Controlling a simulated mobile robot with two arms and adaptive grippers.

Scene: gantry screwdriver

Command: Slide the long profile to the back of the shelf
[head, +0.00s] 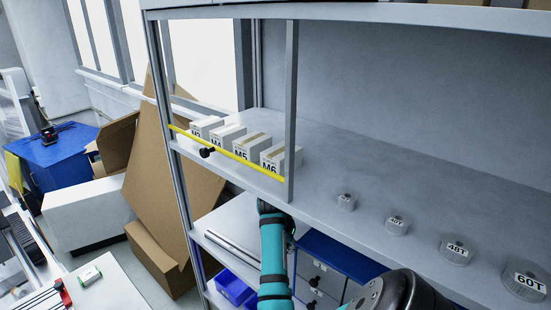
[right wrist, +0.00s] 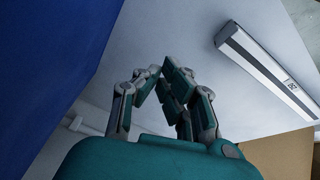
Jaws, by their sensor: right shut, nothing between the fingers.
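The long silver profile (head: 232,249) lies on the lower shelf (head: 242,218), near its front edge. In the right wrist view the profile (right wrist: 265,67) runs diagonally at the upper right. My right gripper (right wrist: 163,72) is shut and empty in that view, with its fingertips together to the left of the profile and apart from it. In the head view my teal right arm reaches toward the lower shelf, and the upper shelf and arm hide most of the gripper. My left gripper is not in view.
A blue cabinet with grey drawers (head: 340,260) stands right of my arm. Blue bins (head: 234,287) sit below. Cardboard (head: 165,165) leans at the left.

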